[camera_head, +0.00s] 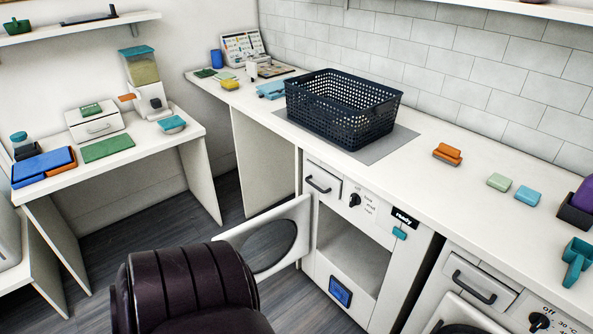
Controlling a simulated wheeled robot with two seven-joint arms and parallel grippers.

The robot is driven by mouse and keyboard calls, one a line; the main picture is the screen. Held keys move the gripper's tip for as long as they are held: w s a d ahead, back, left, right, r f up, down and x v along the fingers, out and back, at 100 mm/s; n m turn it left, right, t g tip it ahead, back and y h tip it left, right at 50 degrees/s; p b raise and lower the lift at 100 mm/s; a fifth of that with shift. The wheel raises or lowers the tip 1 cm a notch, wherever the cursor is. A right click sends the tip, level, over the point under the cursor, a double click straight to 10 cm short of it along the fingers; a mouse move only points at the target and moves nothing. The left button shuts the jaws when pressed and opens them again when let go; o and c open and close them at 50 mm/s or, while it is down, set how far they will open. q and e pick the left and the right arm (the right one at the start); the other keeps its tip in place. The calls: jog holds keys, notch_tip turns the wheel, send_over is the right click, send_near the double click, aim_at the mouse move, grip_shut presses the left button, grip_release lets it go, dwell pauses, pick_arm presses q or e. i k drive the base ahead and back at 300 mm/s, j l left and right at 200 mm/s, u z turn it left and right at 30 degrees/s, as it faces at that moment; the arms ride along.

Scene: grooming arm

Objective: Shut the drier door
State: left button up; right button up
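The drier (376,213) is a white front-loader under the worktop, with a knob and a small black display reading "ready" on its panel. Its white door (236,238), with a dark oval window, stands open, swung out to the left of the opening. The opening (352,254) is uncovered. I see no laundry in the part of the inside that shows. A blue square (340,292) is on the lower front of the drier. Neither of my grippers is in view.
A dark basket (341,105) stands on a grey mat on the worktop above the drier. Another appliance (480,283) with a handle and knob stands to the right. A white side table (200,131) stands at the left. Grey floor (217,222) is clear behind the open door.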

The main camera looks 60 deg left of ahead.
aim_at(298, 210)
jog(key=j+z, duration=0.1)
jog(key=j, duration=0.35)
jog(key=k+j+z, duration=0.1)
jog(key=j, duration=0.3)
jog(key=k+j+z, duration=0.1)
jog(key=j, duration=0.3)
jog(key=k+j+z, duration=0.1)
jog(key=j, duration=0.3)
jog(key=k+j+z, duration=0.1)
jog(key=j, duration=0.3)
jog(key=k+j+z, duration=0.1)
jog(key=j, duration=0.3)
jog(key=k+j, duration=0.15)
jog(key=j, duration=0.2)
jog(key=k+j, duration=0.15)
jog(key=j, duration=0.2)
jog(key=k+j, duration=0.1)
jog(key=j, duration=0.25)
jog(key=k+j, duration=0.15)
jog(key=j, duration=0.2)
jog(key=k+j, duration=0.15)
jog(key=j, duration=0.2)
jog(key=k+j, duration=0.15)
jog(key=j, duration=0.2)
jog(key=k+j, duration=0.15)
jog(key=j, duration=0.2)
jog(key=k+l+z, duration=0.2)
jog(key=k+j, duration=0.05)
jog(key=k, duration=0.05)
